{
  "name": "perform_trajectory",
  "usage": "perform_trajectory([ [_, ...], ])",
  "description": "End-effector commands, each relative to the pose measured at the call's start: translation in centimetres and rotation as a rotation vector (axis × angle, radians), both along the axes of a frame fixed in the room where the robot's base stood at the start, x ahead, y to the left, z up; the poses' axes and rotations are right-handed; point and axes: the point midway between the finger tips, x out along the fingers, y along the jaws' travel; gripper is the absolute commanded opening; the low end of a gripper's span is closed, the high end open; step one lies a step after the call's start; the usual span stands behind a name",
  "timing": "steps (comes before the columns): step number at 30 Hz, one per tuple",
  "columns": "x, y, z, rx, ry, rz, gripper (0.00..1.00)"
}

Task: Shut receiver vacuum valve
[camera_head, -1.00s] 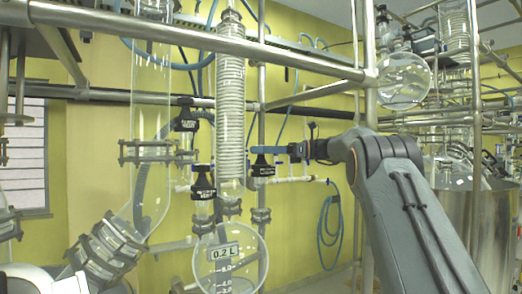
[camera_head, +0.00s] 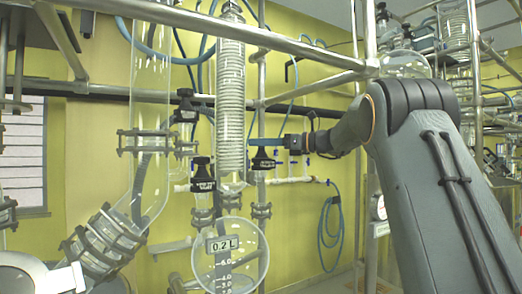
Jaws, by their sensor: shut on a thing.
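The label is too small to read surely. My gripper (camera_head: 278,143) reaches it from the right, at the top of the handle, and is shut on it. Two similar black valve handles are to the left: one upper (camera_head: 186,106) and one lower (camera_head: 202,174).
Metal frame rails (camera_head: 230,31) cross above and in front. A blue hose (camera_head: 330,225) hangs on the yellow wall. My arm fills the right side.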

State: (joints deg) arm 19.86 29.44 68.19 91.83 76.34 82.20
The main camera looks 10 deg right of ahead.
Motion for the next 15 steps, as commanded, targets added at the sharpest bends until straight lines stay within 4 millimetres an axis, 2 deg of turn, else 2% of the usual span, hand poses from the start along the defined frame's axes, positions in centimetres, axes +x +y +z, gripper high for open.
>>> perform_trajectory([
  [15,-0.1,0.19,0.05,0.001,-0.005,-0.362,0.19],
])
